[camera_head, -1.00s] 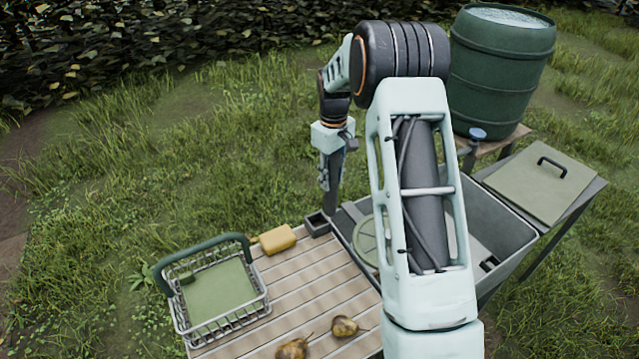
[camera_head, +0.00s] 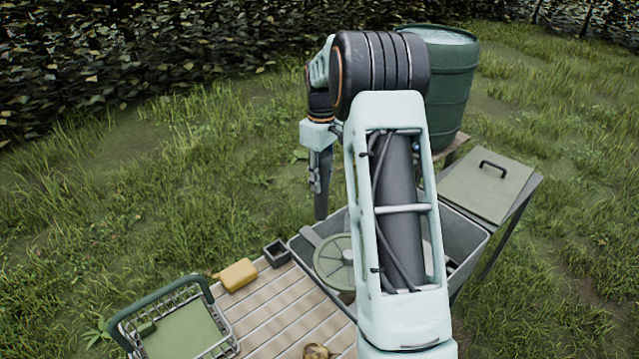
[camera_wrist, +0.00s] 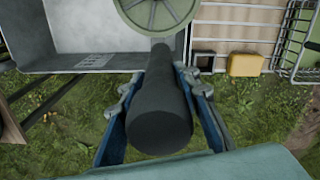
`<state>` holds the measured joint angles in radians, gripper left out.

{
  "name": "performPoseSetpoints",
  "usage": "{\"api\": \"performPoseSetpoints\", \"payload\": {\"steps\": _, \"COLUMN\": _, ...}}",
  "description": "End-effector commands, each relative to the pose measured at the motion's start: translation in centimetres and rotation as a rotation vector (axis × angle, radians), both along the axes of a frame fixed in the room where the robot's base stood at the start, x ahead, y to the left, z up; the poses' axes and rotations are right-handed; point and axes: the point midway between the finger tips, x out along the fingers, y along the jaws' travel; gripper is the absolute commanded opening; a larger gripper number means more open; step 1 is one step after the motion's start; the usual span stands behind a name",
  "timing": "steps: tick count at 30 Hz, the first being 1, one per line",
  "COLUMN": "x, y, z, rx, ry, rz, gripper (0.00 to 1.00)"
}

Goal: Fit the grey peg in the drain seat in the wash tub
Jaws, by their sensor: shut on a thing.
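My gripper (camera_head: 319,172) is shut on the dark grey peg (camera_head: 321,203), which hangs upright beyond the far left edge of the wash tub (camera_head: 468,232). In the wrist view the peg (camera_wrist: 160,108) is a thick cylinder between the two fingers of my gripper (camera_wrist: 160,82), with grass behind it. The tub (camera_wrist: 90,30) shows there at the upper left. A round green spoked disc (camera_head: 334,262) lies at the tub's left end. I cannot make out the drain seat; my arm covers much of the tub in the head view.
A small dark square holder (camera_head: 277,253) stands at the slatted table's corner, beside a yellow block (camera_head: 238,275). A wire basket (camera_head: 222,345) is at the lower left. A green barrel (camera_head: 452,85) and a lidded board (camera_head: 487,182) stand to the right.

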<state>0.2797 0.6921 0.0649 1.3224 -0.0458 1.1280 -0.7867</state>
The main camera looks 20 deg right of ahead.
Motion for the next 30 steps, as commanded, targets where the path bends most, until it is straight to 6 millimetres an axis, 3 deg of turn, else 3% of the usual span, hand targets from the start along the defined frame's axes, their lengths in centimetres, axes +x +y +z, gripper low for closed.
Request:
{"api": "performPoseSetpoints", "payload": {"steps": 21, "x": 0.1, "y": 0.0, "z": 4.4, "rx": -0.001, "ry": -0.003, "rz": 0.0, "gripper": 0.0}}
{"api": "performPoseSetpoints", "payload": {"steps": 30, "x": 0.0, "y": 0.0, "z": 4.7, "rx": 0.0, "ry": -0.001, "rz": 0.0, "gripper": 0.0}}
